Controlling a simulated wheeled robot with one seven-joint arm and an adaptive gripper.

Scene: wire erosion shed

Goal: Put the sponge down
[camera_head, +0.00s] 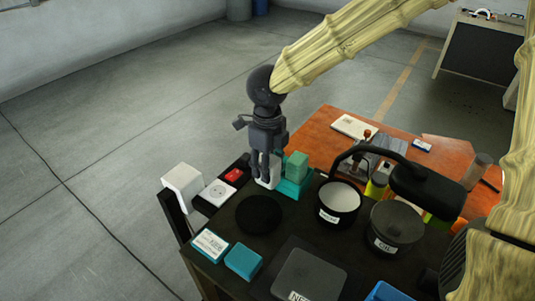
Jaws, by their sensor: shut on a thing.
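My gripper (265,176) points down over the back left part of the dark table (215,262). It is shut on a small pale block (272,183), which appears to be the sponge. The fingers hide much of it. I cannot tell whether its underside touches the table. Just right of it, a green block (297,166) stands on a teal holder (292,188).
A round black pad (259,214) lies in front of my gripper. A white block (183,184), a white dial box (216,193) and a red-topped item (234,175) stand left. A white-filled pot (339,198) and a dark lamp (427,190) stand right. A teal block (243,260) lies near the front.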

